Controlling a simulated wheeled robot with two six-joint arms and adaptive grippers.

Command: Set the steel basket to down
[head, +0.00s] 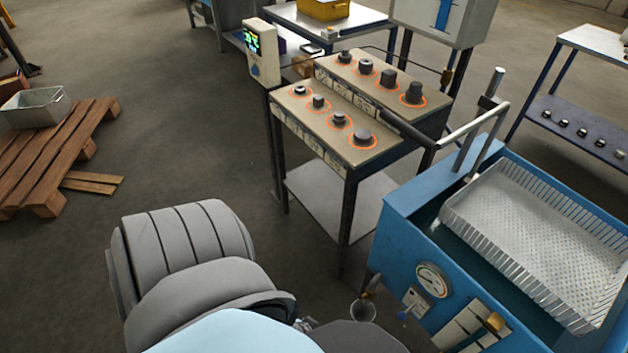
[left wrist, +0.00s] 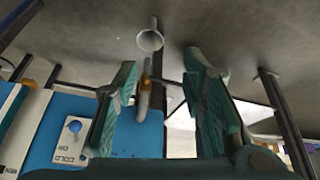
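The steel basket (head: 545,225) is a pale perforated tray with slotted sides. In the head view it sits at the mouth of the blue tank (head: 405,210) at the right, with dark liquid showing beside it. A bent grey lever (head: 474,126) with a black grip (head: 405,130) rises at the tank's far left corner. My left gripper is open and empty in the left wrist view (left wrist: 158,95), its two green fingers well apart. A small tap (left wrist: 144,97) shows beyond and between them. In the head view my arm mostly hides this gripper. My right gripper is not in view.
A stand with several dark billets (head: 361,137) stands left of the tank, beside a display box (head: 261,52). The tank front carries a gauge (head: 432,280) and a tap over a small funnel (head: 363,310). A pallet (head: 55,155) lies far left. Open floor lies between.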

